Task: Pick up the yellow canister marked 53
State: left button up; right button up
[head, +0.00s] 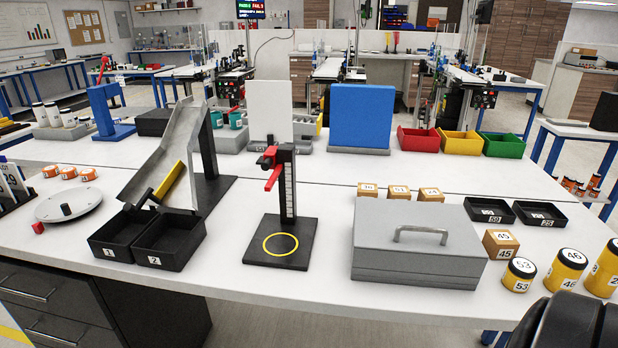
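The yellow canister marked 53 (516,282) stands upright near the front right of the white table, with a white label on its side and 53 also on its top. It is the smallest and leftmost of three yellow canisters. A taller one marked 46 (562,278) stands just right of it, and a third (604,280) is cut off by the right picture edge. Neither gripper can be made out. A dark rounded part, likely of my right arm, fills the bottom right corner below the canisters.
A grey box with a handle (415,270) stands left of the canister. A cardboard cube marked 45 (500,245) is just behind it. Two shallow black trays (490,220) lie farther back. A black stand with a red clamp (284,250) and a metal chute (160,150) are to the left.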

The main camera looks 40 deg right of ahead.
aim_at(519, 276)
jog(key=z, duration=2.35)
